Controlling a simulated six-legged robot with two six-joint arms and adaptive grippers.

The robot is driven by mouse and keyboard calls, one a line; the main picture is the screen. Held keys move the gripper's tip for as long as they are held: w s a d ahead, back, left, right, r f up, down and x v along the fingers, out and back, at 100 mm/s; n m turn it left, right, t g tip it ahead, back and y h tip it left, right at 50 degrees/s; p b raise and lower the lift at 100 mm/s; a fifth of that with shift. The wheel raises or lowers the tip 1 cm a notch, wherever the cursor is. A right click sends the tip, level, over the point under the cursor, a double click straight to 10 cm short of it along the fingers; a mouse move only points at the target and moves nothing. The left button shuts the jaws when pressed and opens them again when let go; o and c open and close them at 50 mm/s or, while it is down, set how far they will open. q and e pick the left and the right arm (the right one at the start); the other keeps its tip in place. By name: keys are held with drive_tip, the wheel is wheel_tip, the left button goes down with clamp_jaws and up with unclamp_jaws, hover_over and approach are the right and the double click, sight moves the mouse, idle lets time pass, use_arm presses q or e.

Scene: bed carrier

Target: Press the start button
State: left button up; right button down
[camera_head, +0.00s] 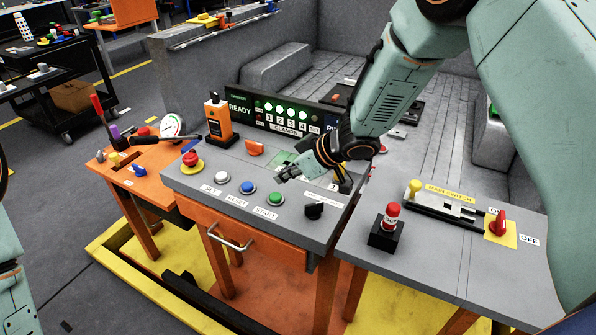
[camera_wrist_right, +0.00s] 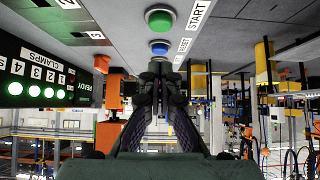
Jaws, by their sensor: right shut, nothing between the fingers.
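The green start button (camera_head: 275,198) sits on the grey top of the console (camera_head: 235,170), above its START label (camera_head: 265,213). My right gripper (camera_head: 283,177) is shut and empty, just behind and above the green button, apart from it as far as I can tell. In the right wrist view the shut fingers (camera_wrist_right: 158,68) point toward the blue button (camera_wrist_right: 159,48) and the green button (camera_wrist_right: 160,20), with the START label (camera_wrist_right: 198,14) beside it. My left gripper is out of view; only part of the left arm shows at the left edge.
A blue reset button (camera_head: 247,187), white button (camera_head: 222,177) and red mushroom button (camera_head: 190,158) line up left of the green one. A black knob (camera_head: 314,210) is at right. The clamp panel (camera_head: 280,112) reads READY, with several green lamps lit.

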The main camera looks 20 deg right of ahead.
sight(272, 194)
drive_tip(key=f, duration=0.2)
drive_tip(key=w+a+f, duration=0.1)
drive_tip(key=f, duration=0.1)
drive_tip(key=shift+b, duration=0.35)
drive_tip(key=shift+s+d+f, duration=0.1)
drive_tip(key=shift+d+f, duration=0.1)
drive_tip(key=shift+f, duration=0.3)
drive_tip(key=shift+a+f, duration=0.1)
drive_tip(key=shift+a, duration=0.05)
